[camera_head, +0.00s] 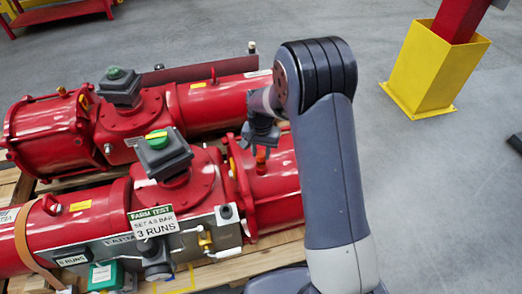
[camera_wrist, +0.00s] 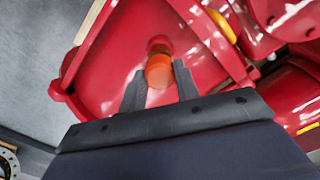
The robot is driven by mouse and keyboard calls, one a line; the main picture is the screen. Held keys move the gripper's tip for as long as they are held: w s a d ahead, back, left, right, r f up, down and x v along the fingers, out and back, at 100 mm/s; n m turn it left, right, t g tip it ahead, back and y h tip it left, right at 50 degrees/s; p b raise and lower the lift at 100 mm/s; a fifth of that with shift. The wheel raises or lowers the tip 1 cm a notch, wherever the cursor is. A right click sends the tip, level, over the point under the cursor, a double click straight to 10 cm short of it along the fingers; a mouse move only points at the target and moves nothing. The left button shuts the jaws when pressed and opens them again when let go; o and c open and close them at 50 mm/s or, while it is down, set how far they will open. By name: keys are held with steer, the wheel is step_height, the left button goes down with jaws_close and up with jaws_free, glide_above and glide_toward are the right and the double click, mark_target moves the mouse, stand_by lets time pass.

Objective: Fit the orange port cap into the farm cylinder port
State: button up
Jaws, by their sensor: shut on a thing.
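The orange port cap (camera_wrist: 158,74) is between the two fingers of my gripper (camera_wrist: 158,84) in the wrist view. My gripper is shut on it. Just beyond the cap is a round, darker orange-red opening (camera_wrist: 158,46) in a red end plate (camera_wrist: 112,75), which looks like the cylinder port. The cap overlaps its near edge in this view, and I cannot tell whether they touch. In the head view my gripper (camera_head: 261,137) hangs over the right end of the front red cylinder (camera_head: 275,195), with the orange cap (camera_head: 260,155) small below it. My arm hides part of that cylinder.
A second red actuator (camera_head: 215,103) lies behind the front one. Grey-green boxes (camera_head: 165,155) stand on both. A "FARM TEST" sign (camera_head: 153,222) and a grey panel (camera_head: 190,240) are at the front. Wooden pallet boards lie below. A yellow post base (camera_head: 432,70) stands on open floor at right.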

mark_target(261, 153)
steer(key=shift+f, duration=0.5)
steer(key=o, duration=1)
steer(key=shift+r, duration=0.15)
step_height(261, 153, up, 11)
steer(key=shift+f+p, duration=0.2)
steer(key=shift+p, duration=0.4)
steer(key=shift+f, duration=0.1)
step_height(261, 153, down, 11)
steer(key=shift+r+b, duration=0.2)
steer(key=shift+b, duration=0.65)
steer(key=shift+r+p, duration=0.4)
steer(key=shift+r, duration=0.15)
